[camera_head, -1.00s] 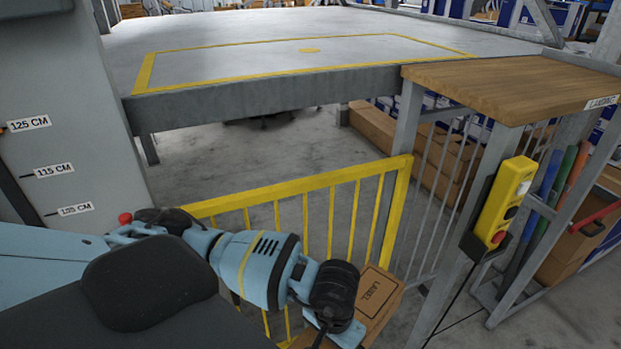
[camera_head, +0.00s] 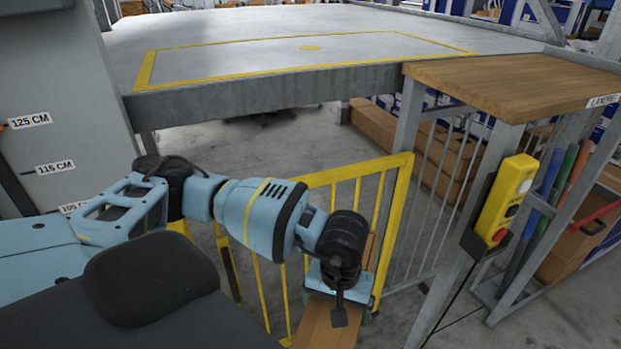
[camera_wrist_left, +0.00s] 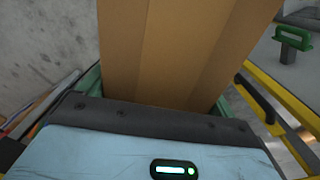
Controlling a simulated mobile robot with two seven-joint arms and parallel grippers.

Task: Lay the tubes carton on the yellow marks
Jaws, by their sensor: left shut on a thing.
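The tubes carton (camera_head: 327,328) is a long brown cardboard box, partly hidden behind my left wrist in the head view. My left gripper (camera_head: 340,287) is shut on it, low in front of the yellow gate. In the left wrist view the carton (camera_wrist_left: 180,50) runs away from the left gripper (camera_wrist_left: 165,108) between its green fingers. The yellow marks (camera_head: 310,72) form a rectangle with a dot in its middle on the grey platform (camera_head: 250,25), higher and farther than the carton. My right gripper is not in view.
A yellow barred gate (camera_head: 345,175) stands below the platform edge, close to my left arm. A wooden-topped stand (camera_head: 510,82) with a yellow control box (camera_head: 505,200) is at the right. The marked area is clear.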

